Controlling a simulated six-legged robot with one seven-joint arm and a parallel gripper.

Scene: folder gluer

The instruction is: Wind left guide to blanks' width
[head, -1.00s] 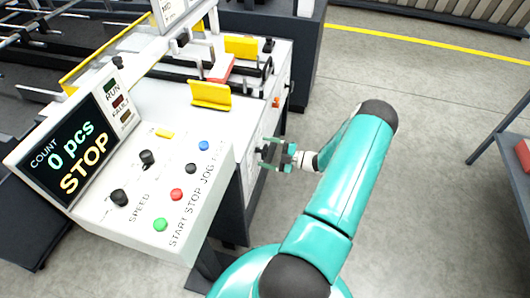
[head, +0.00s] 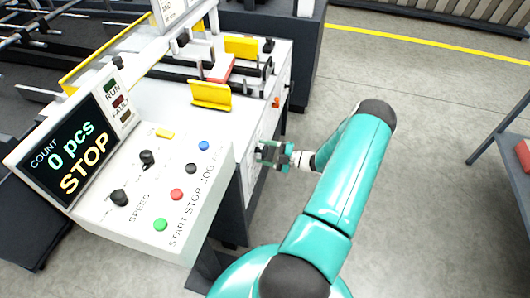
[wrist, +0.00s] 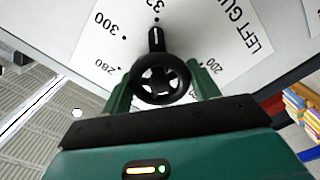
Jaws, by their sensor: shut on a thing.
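My gripper (wrist: 162,88) is shut on a black hand wheel (wrist: 160,68), with one green finger on each side of its rim. The wheel's pointer is directed at a mark beginning "32", its last digit cut off, on a white dial face (wrist: 92,48). Marks 280, 300 and 200 also show, with a cut-off "LEFT GU" label. In the head view my gripper (head: 272,153) is at the machine's side face, where the wheel is hard to make out. On the machine, a red piece (head: 222,68) lies between two yellow plates (head: 240,47) (head: 211,95).
The control panel (head: 180,160) with knobs and coloured buttons stands left of my arm. Its screen (head: 75,150) reads "0 pcs STOP". Open grey floor (head: 430,110) lies right of my arm. A dark table (head: 505,150) with a red item stands at the right edge.

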